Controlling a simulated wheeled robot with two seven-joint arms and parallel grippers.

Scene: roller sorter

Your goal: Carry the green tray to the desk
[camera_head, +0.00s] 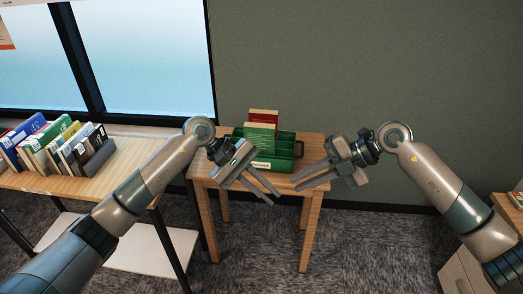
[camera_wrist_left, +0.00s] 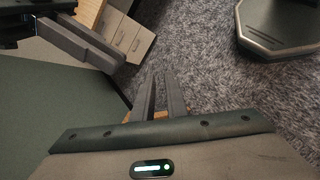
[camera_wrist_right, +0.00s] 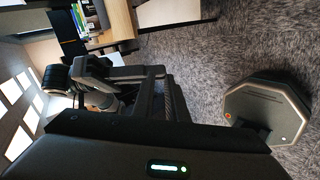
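The green tray (camera_head: 285,152) sits on a small wooden table (camera_head: 312,150) against the wall. A red book (camera_head: 263,116) and a green book (camera_head: 260,137) stand upright in it. My left gripper (camera_head: 276,200) is in front of the tray and hides part of its left side. Its fingers are apart and empty. My right gripper (camera_head: 294,185) is to the right, in front of the table's right edge, also with fingers apart and empty. Neither gripper visibly touches the tray. The wrist views do not show the tray.
A wooden desk (camera_head: 100,184) at the left bears a row of books (camera_head: 52,143) in a dark holder (camera_head: 98,158). A drawer cabinet (camera_head: 466,268) with a wooden top stands at the right edge. Carpet (camera_head: 372,250) in front of the table is clear.

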